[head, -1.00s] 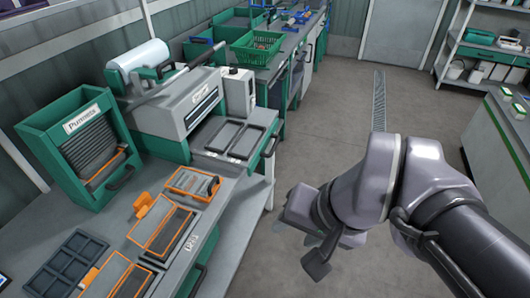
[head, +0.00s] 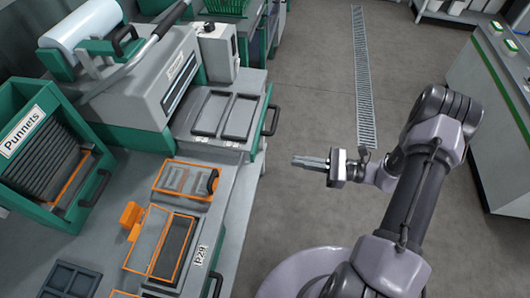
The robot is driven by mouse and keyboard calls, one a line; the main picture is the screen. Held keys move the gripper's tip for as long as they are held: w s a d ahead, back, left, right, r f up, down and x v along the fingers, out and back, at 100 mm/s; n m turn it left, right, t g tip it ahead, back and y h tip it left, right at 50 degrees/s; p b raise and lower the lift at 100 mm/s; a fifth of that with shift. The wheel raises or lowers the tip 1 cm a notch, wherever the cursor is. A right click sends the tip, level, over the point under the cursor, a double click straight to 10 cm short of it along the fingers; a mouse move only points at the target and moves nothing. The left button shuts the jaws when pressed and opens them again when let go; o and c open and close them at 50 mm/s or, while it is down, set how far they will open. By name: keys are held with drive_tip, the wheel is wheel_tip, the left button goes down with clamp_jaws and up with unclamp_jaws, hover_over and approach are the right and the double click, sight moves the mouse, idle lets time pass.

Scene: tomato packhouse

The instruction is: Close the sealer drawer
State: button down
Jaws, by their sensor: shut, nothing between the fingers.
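The sealer (head: 140,90) is a grey and green machine on the bench, with a long lever on top and a film roll. Its drawer (head: 196,143) is out at the front and carries two dark rectangular frames (head: 240,117) side by side. A black bar handle (head: 270,121) is on the drawer's green front. My gripper (head: 297,161) is shut and empty. In the head view it is right of and a little below the handle, apart from it, with its fingers pointing left toward the bench.
A green Punnets dispenser (head: 22,166) stands on the bench at left. Orange-edged trays (head: 186,180) lie in front of the sealer. Another bench handle (head: 216,283) sticks out below. The grey floor (head: 310,80) right of the bench is clear, with a drain grate (head: 362,85).

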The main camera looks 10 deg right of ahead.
sight(255, 154)
drive_tip(key=b+x, duration=0.2)
drive_tip(key=x, duration=0.8)
drive_tip(key=shift+w+a+b, duration=0.15)
drive_tip(key=shift+a+b, duration=0.15)
drive_tip(key=shift+a, duration=0.05)
